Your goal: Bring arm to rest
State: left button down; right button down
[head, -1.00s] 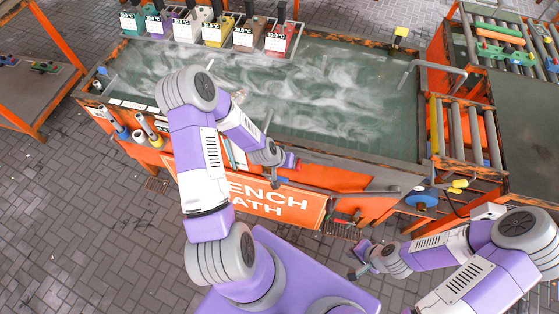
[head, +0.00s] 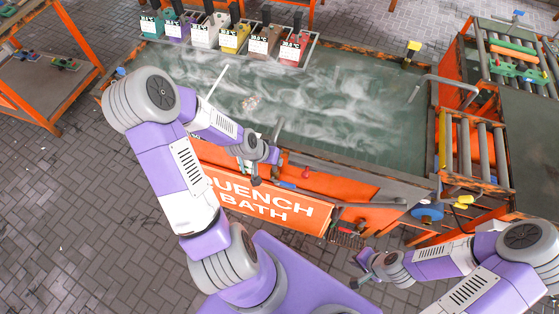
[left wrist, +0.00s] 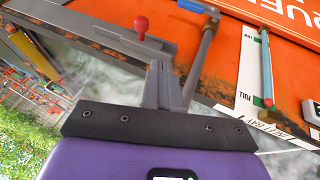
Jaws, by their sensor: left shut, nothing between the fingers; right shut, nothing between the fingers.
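My left gripper (head: 256,180) hangs over the front edge of the quench bath (head: 330,150), above the orange "QUENCH BATH" panel (head: 262,203). In the left wrist view its fingers (left wrist: 166,85) are together with nothing between them, in front of the bath's front rim. My left arm is bent, its elbow high at the left. My right gripper (head: 357,282) is small in the head view, low in front of the bath, beside my base. It appears shut and empty, and its fingertips are hard to make out.
A red knob (left wrist: 141,25) and a grey pipe (left wrist: 203,55) are close to my left fingers. A roller conveyor (head: 476,150) stands at the right. Several labelled blocks (head: 234,38) line the bath's back. An orange-framed table (head: 45,80) is at the left. Paved floor in front is clear.

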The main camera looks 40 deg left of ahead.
dwell(0.6)
pick_arm(q)
jog(key=s+d+f+g+b, duration=0.2)
jog(key=s+d+f, duration=0.3)
jog(key=d+f, duration=0.3)
jog(key=s+d+f+g+h+b, duration=0.1)
jog(key=s+d+f+g+b, duration=0.1)
jog(key=s+d+f, duration=0.3)
jog(key=d+f+b, duration=0.1)
jog(key=d+f, duration=0.3)
jog(key=d, duration=0.1)
jog(key=shift+d+f+m+g, duration=0.25)
jog(key=shift+d+m+g, duration=0.05)
jog(key=shift+d, duration=0.05)
jog(key=shift+s, duration=0.1)
